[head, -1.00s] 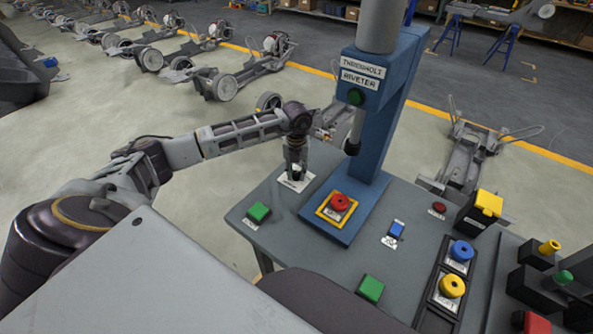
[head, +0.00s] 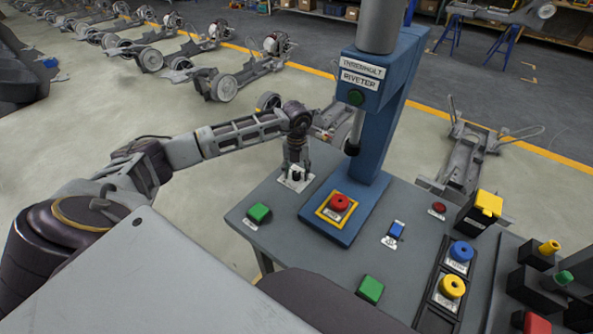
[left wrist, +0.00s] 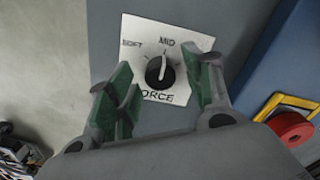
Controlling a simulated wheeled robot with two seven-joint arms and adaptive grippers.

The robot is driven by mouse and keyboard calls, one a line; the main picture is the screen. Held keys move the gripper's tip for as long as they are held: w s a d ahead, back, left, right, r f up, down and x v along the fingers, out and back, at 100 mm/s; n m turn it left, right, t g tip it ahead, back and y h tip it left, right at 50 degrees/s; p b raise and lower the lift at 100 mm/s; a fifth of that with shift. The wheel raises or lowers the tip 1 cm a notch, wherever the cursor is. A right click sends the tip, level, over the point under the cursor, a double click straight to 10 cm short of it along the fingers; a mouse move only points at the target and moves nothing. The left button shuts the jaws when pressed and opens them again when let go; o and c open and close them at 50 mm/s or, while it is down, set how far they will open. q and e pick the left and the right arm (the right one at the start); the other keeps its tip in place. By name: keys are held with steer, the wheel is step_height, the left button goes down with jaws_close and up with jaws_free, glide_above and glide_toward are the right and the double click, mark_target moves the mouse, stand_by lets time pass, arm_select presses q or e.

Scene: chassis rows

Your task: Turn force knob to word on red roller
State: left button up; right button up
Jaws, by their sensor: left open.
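The force knob (left wrist: 160,73) is a dark round knob on a white plate (left wrist: 132,27) marked SOFT, MID and FORCE. Its white pointer line points up towards MID. Any third setting word is hidden behind the right-hand finger. In the head view the plate (head: 296,185) lies on the back left of the grey bench. My left gripper (left wrist: 163,88) is open, with green-padded fingers on both sides of the knob; it points down over the plate in the head view (head: 296,172). I cannot tell whether the fingers touch the knob. I cannot make out a red roller with a word. My right gripper is out of view.
A blue riveter (head: 384,110) stands just right of the knob, with a red button (head: 339,202) in a yellow frame at its foot. A green button (head: 259,212) lies nearer on the bench (head: 310,255). More coloured controls stand at the right.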

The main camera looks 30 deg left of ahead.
arm_select(q)
step_height(320, 180, up, 12)
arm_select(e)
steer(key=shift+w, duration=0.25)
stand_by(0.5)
arm_select(q)
steer(key=shift+r, duration=0.1)
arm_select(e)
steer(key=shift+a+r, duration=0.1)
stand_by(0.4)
arm_select(q)
step_height(320, 180, up, 9)
steer(key=p, duration=0.9)
glide_above(296, 172)
steer(key=shift+d+r+p, duration=0.1)
steer(key=shift+r+p, duration=0.15)
steer(key=shift+p, duration=0.1)
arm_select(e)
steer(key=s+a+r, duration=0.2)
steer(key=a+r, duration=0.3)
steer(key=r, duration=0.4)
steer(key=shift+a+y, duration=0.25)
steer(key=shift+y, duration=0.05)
arm_select(q)
steer(key=shift+r, duration=0.1)
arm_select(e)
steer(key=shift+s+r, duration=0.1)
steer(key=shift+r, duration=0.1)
